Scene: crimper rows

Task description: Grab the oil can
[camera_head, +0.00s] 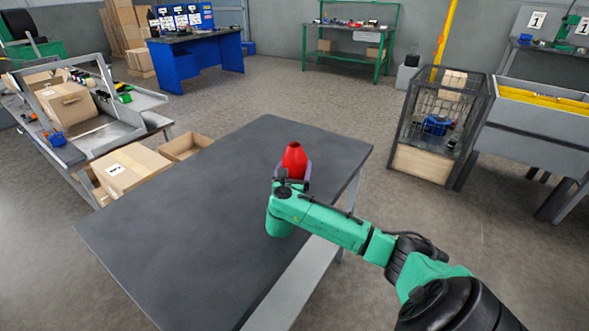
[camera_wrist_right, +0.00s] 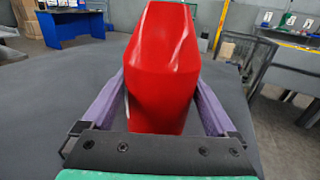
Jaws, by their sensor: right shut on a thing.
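The red oil can (camera_head: 293,160) is near the far right end of the dark table (camera_head: 200,230). It looks upright in the head view; whether it touches the table is hard to tell. My right gripper (camera_head: 291,178) is shut on the oil can, with a finger on each side of it. In the right wrist view the red oil can (camera_wrist_right: 163,70) fills the middle, between the two purple fingers of my right gripper (camera_wrist_right: 165,105). The can's lower part is partly hidden by the gripper and arm in the head view. My left gripper is not in view.
The rest of the tabletop is bare. Cardboard boxes (camera_head: 130,170) stand beyond its left edge, next to a grey workbench (camera_head: 110,130). A wire cage (camera_head: 440,125) and a grey bin (camera_head: 535,125) stand to the right. Open floor lies behind the table.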

